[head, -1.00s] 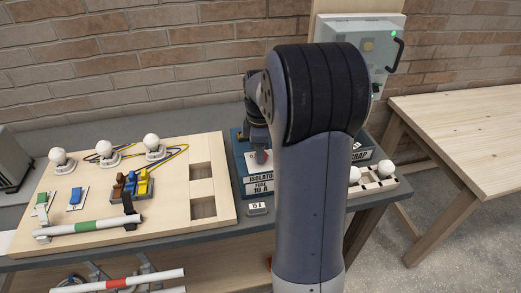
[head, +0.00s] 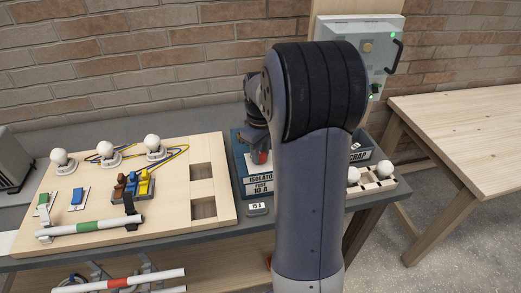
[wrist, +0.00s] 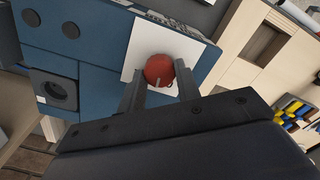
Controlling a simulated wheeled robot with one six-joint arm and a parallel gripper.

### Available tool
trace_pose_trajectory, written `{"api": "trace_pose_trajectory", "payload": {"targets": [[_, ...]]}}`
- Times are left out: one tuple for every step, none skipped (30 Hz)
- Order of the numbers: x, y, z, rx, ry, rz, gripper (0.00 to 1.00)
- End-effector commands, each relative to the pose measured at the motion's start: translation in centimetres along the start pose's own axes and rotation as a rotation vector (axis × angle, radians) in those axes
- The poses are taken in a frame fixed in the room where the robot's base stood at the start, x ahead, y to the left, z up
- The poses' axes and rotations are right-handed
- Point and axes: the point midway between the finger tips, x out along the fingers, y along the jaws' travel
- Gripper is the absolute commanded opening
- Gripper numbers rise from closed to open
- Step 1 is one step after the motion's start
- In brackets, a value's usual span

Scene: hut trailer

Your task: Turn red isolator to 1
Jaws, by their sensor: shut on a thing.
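The red isolator is a round red knob (wrist: 158,70) on a white square plate (wrist: 138,62), set in a blue panel (wrist: 95,25). My gripper (wrist: 160,76) has one finger on each side of the knob and is shut on it. In the head view the red knob (head: 260,157) shows just below my gripper (head: 257,146), above a label reading "ISOLATO" (head: 260,180). The rest of that label is hidden by my arm. I cannot read the knob's position marks in either view.
A wooden board (head: 100,215) with lamps, switches and wires lies left of the blue panel. A small "15 A" block (head: 257,209) is in front. A grey cabinet (head: 358,50) with a green light stands behind. A bare wooden table (head: 455,125) is at right.

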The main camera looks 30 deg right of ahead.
Motion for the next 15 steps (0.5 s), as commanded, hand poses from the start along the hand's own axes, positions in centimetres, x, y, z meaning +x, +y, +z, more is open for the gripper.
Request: {"api": "trace_pose_trajectory", "payload": {"targets": [[-0.09,0.03,-0.02,0.044,0.001,0.001,0.09],[-0.09,0.03,-0.02,0.072,0.001,0.001,0.09],[-0.09,0.04,-0.02,0.111,0.001,0.001,0.09],[-0.09,0.04,-0.02,0.139,0.001,0.001,0.09],[-0.10,0.04,-0.02,0.167,0.001,0.001,0.09],[-0.10,0.05,-0.01,0.206,0.001,0.001,0.09],[-0.10,0.05,-0.01,0.234,0.001,0.001,0.09],[-0.10,0.05,-0.01,0.262,0.001,0.001,0.09],[-0.10,0.06,-0.01,0.301,0.001,0.001,0.09],[-0.10,0.06,-0.01,0.329,0.001,0.001,0.09],[-0.10,0.06,-0.01,0.357,0.001,0.001,0.09],[-0.10,0.07,-0.01,0.396,0.001,0.001,0.09],[-0.10,0.07,0.00,0.424,0.001,0.001,0.09],[-0.10,0.07,0.00,0.452,0.001,0.001,0.09],[-0.10,0.08,0.00,0.489,0.001,0.001,0.09]]}}
